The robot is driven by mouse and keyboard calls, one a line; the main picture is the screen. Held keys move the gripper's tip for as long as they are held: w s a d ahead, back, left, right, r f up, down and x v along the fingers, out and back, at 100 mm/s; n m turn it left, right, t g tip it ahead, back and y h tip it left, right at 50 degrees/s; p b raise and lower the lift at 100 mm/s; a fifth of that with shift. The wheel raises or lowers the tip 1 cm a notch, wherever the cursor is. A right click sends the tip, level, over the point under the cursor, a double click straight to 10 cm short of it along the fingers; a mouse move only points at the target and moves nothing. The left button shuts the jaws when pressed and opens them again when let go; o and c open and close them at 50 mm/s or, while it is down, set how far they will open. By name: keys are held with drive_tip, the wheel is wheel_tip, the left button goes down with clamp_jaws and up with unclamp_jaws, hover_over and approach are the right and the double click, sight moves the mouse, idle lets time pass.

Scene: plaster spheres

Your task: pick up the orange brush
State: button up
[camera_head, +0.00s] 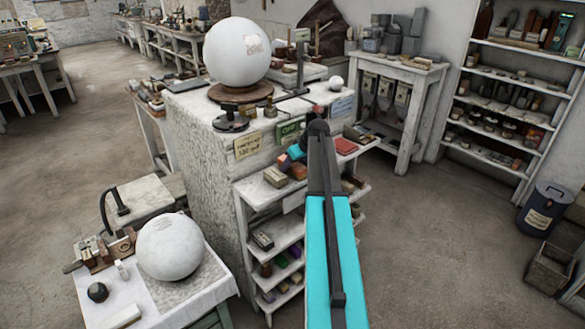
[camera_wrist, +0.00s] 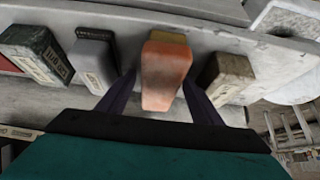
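The orange brush (camera_wrist: 165,75) is in the middle of the wrist view, an orange block with a yellowish strip at its far end. It lies on a pale shelf. The two dark fingers of my gripper (camera_wrist: 160,97) stand on either side of it. A gap shows between the brush and the left finger; the right finger is close to it, and contact there cannot be told. In the head view my teal arm reaches to the shelf unit's upper shelf and hides part of it; the brush cannot be made out clearly there.
In the wrist view a grey block (camera_wrist: 92,64) and a dark labelled box (camera_wrist: 36,54) stand left of the brush, and a brown block (camera_wrist: 229,72) close on the right. In the head view a large white sphere (camera_head: 237,52) stands on the plinth above the shelves.

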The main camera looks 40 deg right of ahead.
drive_tip(key=c, duration=1.1)
drive_tip(key=shift+r, duration=0.15)
drive_tip(key=shift+r+b, duration=0.95)
drive_tip(key=shift+r, duration=0.7)
drive_tip(key=s+a+b, duration=0.1)
drive_tip(key=s+a, duration=0.2)
drive_tip(key=s, duration=0.1)
drive_tip(key=s+a+r+b, duration=0.1)
drive_tip(key=s+a, duration=0.2)
drive_tip(key=s, duration=0.1)
drive_tip(key=s+a+b, duration=0.2)
drive_tip(key=s+a, duration=0.1)
drive_tip(key=s, duration=0.2)
drive_tip(key=shift+a+r, duration=0.1)
drive_tip(key=shift+r, duration=0.1)
